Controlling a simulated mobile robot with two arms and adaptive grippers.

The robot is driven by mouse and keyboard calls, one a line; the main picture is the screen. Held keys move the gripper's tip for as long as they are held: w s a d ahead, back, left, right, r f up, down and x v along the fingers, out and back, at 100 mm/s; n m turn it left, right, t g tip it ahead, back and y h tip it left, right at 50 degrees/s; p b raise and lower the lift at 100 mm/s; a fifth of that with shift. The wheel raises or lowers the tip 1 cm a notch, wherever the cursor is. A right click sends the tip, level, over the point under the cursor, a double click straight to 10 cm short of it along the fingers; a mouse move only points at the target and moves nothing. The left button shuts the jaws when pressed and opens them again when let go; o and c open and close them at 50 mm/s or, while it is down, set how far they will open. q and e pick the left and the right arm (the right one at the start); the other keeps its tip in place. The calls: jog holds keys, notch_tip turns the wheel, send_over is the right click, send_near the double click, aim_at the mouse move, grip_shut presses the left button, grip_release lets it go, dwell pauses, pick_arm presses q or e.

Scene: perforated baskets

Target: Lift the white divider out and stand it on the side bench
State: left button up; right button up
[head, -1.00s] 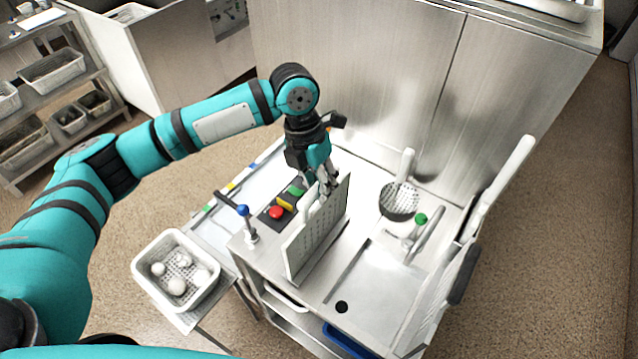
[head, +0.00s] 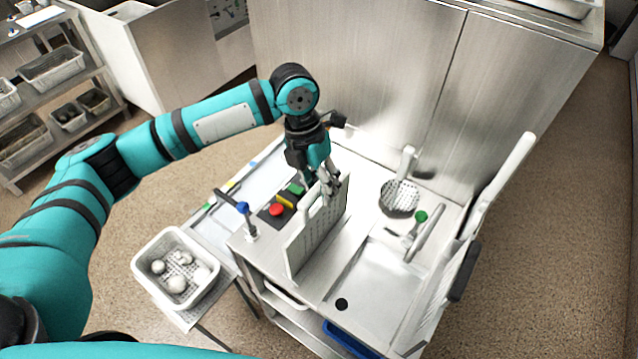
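The white divider (head: 303,248) is a perforated upright panel with a slot near its top. It stands on the steel counter (head: 345,225), left of the sink. My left gripper (head: 329,190) points down at the divider's top edge near its far end, fingers close around or beside the edge. Whether they are closed on it is too small to tell. A lower pale bench (head: 210,232) with coloured marks along its edge lies left of the counter. My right gripper is not in view.
A control box with a red button (head: 276,210) and a blue-topped lever (head: 243,208) stand close left of the divider. Right are a perforated ladle (head: 399,200), a green-topped tap (head: 420,217) and tall white boards (head: 500,185). A white basket (head: 147,285) holds pale round items.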

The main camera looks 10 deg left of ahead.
pick_arm(q)
jog(key=shift+o, duration=0.4)
jog(key=shift+f, duration=0.1)
jog(key=v, duration=1.2)
jog(key=shift+s, duration=0.1)
